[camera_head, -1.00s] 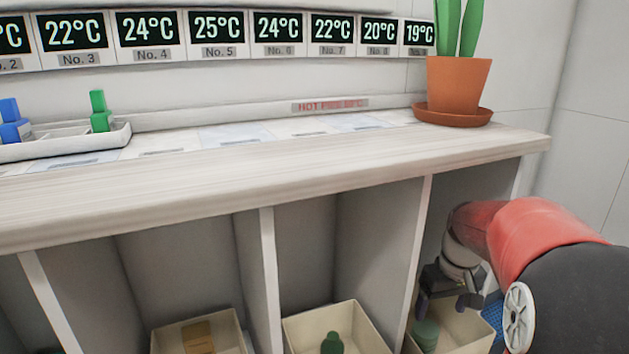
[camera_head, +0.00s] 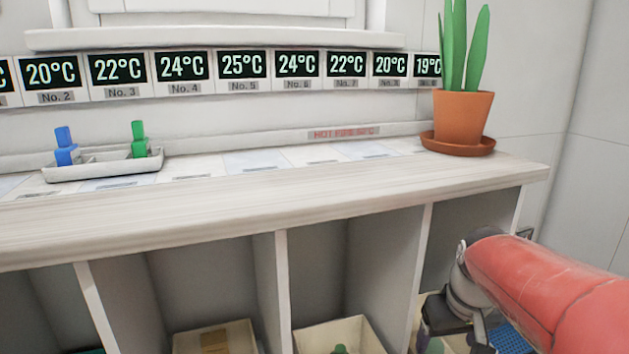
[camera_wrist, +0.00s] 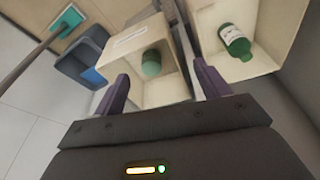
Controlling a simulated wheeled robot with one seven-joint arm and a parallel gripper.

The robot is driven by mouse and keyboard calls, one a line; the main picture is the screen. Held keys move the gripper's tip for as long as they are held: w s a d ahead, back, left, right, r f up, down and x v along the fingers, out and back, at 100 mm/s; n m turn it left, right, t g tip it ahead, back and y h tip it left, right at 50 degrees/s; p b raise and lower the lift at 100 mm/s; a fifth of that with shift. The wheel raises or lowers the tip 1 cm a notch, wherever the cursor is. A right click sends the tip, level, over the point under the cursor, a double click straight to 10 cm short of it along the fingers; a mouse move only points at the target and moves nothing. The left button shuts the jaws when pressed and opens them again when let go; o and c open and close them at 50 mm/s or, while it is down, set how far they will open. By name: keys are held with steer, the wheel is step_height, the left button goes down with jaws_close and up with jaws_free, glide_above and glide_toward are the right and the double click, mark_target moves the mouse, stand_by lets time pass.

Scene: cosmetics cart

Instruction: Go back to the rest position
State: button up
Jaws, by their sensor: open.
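My gripper (camera_wrist: 158,92) is open in the wrist view, with its two dark purple fingers apart and nothing held between them. Beyond the fingers, a cream bin (camera_wrist: 150,97) holds a green rounded item (camera_wrist: 151,64). In the head view my red and grey arm reaches in from the right toward the rightmost compartment under the counter. My gripper's fingertips are hidden there, low at the frame's edge.
A second bin (camera_wrist: 275,47) holds a green bottle (camera_wrist: 234,40) with a white label. Upright dividers (camera_head: 420,270) and the counter edge (camera_head: 270,203) are close to my arm. A potted plant (camera_head: 462,118) and a tray (camera_head: 105,170) with blue and green clips stand on the counter.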

steer(key=s+a+r+t+p, duration=0.1)
steer(key=s+a+r+p, duration=0.1)
steer(key=s, duration=0.4)
steer(key=s+a+r+t+p, duration=0.1)
steer(key=s+a+r+p, duration=0.2)
steer(key=s, duration=0.4)
steer(key=shift+a+r+m+t, duration=0.4)
steer(key=shift+a+r, duration=0.3)
steer(key=shift+a, duration=0.5)
